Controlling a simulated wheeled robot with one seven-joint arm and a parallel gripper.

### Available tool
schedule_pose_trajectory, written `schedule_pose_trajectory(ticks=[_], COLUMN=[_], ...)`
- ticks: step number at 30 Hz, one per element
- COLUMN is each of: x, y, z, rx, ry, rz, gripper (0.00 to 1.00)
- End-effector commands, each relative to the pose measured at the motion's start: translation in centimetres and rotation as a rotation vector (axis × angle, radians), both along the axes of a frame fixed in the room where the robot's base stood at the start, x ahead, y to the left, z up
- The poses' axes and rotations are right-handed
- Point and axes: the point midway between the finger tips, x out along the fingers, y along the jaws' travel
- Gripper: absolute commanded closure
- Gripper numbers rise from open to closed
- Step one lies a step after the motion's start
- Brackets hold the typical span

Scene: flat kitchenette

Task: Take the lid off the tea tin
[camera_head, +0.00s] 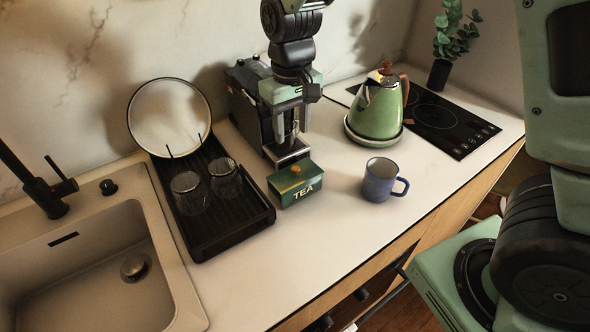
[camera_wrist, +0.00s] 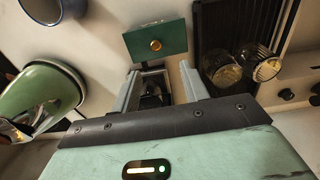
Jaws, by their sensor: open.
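The tea tin (camera_head: 299,194) is a dark green box marked TEA, standing upright on the counter. Its green lid (camera_head: 287,177) with a round orange-gold knob (camera_head: 295,170) sits on top. In the wrist view the lid (camera_wrist: 173,35) and knob (camera_wrist: 155,45) show from above, beyond the fingertips. My gripper (camera_head: 289,138) points down, above and behind the tin in the head view. In the wrist view my gripper (camera_wrist: 160,72) has its two fingers spread, with nothing held between them. It is apart from the knob.
A black drying rack (camera_head: 236,237) with glasses (camera_head: 187,193) and a plate (camera_head: 168,118) stands left of the tin. A blue mug (camera_head: 379,182) stands right, with a green kettle (camera_head: 377,112) behind it. A dark machine (camera_head: 243,84) is behind my gripper. The front counter is clear.

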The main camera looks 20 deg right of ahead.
Motion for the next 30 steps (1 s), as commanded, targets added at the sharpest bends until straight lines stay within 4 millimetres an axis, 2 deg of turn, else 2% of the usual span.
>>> schedule_pose_trajectory(ticks=[3, 7, 16, 24, 30], x=[-0.1, 0.0, 0.0, 0.1, 0.1], y=[-0.1, -0.1, -0.3, -0.8, -0.8], z=[-2.4, -4.4, -6.5, -10.0, -10.8], rx=[-0.002, -0.001, -0.001, -0.001, 0.001], ry=[0.006, 0.003, 0.003, 0.003, 0.000], rz=[-0.002, -0.001, -0.001, 0.000, 0.000], gripper=[0.55, 0.55, 0.55, 0.55, 0.55])
